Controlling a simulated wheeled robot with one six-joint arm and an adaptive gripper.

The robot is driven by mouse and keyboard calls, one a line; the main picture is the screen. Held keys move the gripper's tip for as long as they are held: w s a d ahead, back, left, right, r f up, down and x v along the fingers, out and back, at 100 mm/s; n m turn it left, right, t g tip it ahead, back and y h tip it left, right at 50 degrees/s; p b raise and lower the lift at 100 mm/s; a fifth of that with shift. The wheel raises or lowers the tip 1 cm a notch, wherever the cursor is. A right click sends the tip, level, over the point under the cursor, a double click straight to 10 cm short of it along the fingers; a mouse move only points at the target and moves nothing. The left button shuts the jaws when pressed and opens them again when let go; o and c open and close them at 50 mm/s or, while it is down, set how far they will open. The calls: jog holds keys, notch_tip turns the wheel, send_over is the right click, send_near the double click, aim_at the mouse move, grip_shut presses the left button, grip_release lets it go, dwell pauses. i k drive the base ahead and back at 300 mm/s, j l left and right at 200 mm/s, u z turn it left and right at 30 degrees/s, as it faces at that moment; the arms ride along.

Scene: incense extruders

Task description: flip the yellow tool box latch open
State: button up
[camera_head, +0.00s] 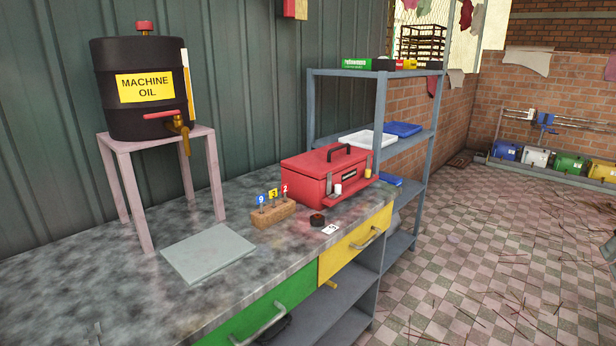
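A red tool box (312,178) with a dark carry handle on its lid stands at the right end of the grey mottled workbench. Its lid looks shut. A small yellow latch (368,172) is on its front face near the right end, upright; it is too small to tell its exact position. A second, pale latch-like piece (338,188) is on the front face further left, above a red ledge. A light label lies between the two. My gripper is not in view.
On the workbench (120,290) are a wooden block (272,213) with numbered tags, a dark round piece (317,219), a white card (330,229) and a grey plate (208,252). A machine oil drum (110,60) stands on a pink stand. The tiled floor (480,260) at right is open, with scattered sticks.

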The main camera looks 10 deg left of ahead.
aim_at(368, 175)
jog(key=u, duration=0.35)
jog(key=i+j, duration=0.1)
jog(key=i, duration=0.35)
jog(key=i+j+z, duration=0.15)
jog(key=i, duration=0.35)
